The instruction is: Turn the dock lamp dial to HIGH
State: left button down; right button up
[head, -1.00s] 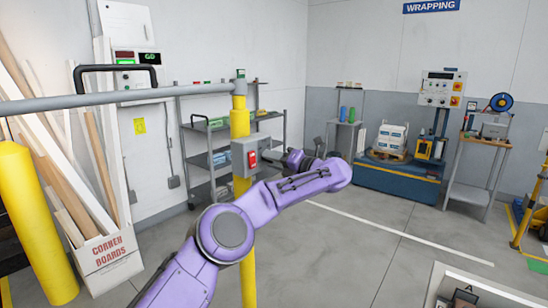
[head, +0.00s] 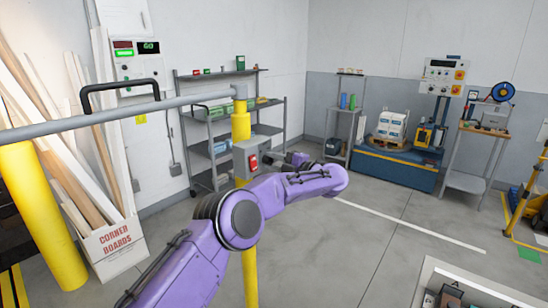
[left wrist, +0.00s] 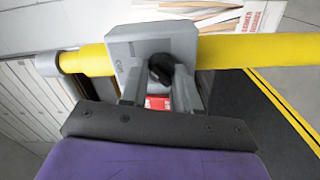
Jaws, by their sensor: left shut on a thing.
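A grey box (head: 243,158) is fixed on a yellow post (head: 250,275), with a red switch (head: 253,162) on its face. The left wrist view shows the box (left wrist: 185,42) close up, with the black dial (left wrist: 161,68) on its face and a red part (left wrist: 158,103) behind the jaws. My left gripper (left wrist: 160,82) is shut on the dial, one finger on each side. In the head view, my left gripper (head: 276,158) is at the box's right side, where the dial cannot be made out. The dial's setting marks are too small to read. My right gripper is not in view.
A grey rail with a black handle (head: 120,88) runs left from the post top. A yellow bollard (head: 42,215) and a corner boards box (head: 112,250) stand at the left. Shelves (head: 200,150) stand behind the post. The floor to the right is largely clear.

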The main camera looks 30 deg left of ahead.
pick_arm(q)
jog(key=shift+m+p, duration=0.3)
jog(key=shift+m, duration=0.2)
jog(key=c, duration=0.8)
grip_release()
jog(key=shift+d, duration=0.1)
jog(key=d+b, duration=0.1)
jog(key=d, duration=0.2)
jog(key=d+b, duration=0.1)
jog(key=d, duration=0.3)
jog(key=d+b, duration=0.2)
jog(key=d, duration=0.1)
jog(key=shift+s+d, duration=0.25)
jog(key=shift+s, duration=0.1)
